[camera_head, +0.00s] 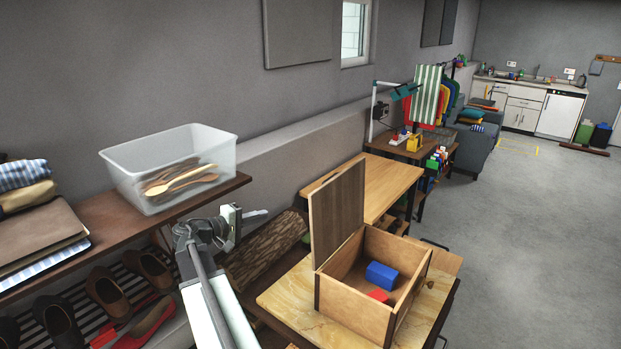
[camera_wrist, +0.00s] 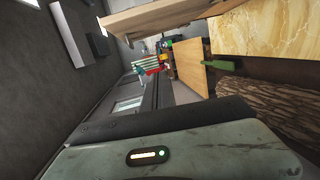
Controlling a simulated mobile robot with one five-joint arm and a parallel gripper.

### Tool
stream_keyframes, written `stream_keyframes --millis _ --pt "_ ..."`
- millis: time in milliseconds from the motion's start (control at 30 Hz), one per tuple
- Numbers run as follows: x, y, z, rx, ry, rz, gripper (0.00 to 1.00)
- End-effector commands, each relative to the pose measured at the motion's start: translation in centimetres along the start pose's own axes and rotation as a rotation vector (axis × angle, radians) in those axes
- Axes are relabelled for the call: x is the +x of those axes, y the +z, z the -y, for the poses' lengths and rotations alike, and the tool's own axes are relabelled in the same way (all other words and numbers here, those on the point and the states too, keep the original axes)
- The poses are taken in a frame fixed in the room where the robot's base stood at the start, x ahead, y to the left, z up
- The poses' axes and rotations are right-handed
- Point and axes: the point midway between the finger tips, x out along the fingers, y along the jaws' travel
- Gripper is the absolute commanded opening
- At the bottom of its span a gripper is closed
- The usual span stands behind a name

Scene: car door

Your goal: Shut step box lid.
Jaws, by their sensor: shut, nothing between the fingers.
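The wooden step box (camera_head: 352,302) stands on a marbled tabletop with its lid (camera_head: 337,213) open. The lid stands nearly upright along the box's left side. In the wrist view, a pale wooden piece (camera_wrist: 160,17) shows at the top, probably the lid. My gripper's fingertips are not clear there; a grey body of mine fills the bottom.
A clear bin of wooden utensils (camera_head: 175,190) stands on the shelf (camera_head: 215,190) at left, close to my gripper. A bark-covered log (camera_head: 262,250) lies between my arm and the box table (camera_head: 285,297). Another wooden table (camera_head: 385,185) stands behind. Open floor (camera_head: 520,260) lies to the right.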

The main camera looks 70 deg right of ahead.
Motion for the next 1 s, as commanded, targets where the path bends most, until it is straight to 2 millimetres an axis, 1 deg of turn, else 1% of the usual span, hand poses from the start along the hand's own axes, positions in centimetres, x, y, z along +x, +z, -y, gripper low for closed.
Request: stream_keyframes --millis 33,100,200,367,467,867,933,1000 --pt "2.0 0.5 -3.0 -0.011 0.066 0.028 0.0" --pt "3.7 1.3 -5.4 -0.028 0.141 0.053 0.0" --pt "4.7 1.8 -6.8 -0.042 0.19 0.069 0.0" --pt "5.1 1.9 -6.8 -0.043 0.195 0.071 0.0" --pt "6.3 2.0 -7.1 -0.043 0.194 0.072 0.0" --pt "14.7 2.5 -8.7 -0.043 0.193 0.073 0.0" --pt "14.7 4.0 -8.8 -0.043 0.193 0.072 0.0" --pt "14.8 5.1 -8.9 -0.043 0.193 0.072 0.0"
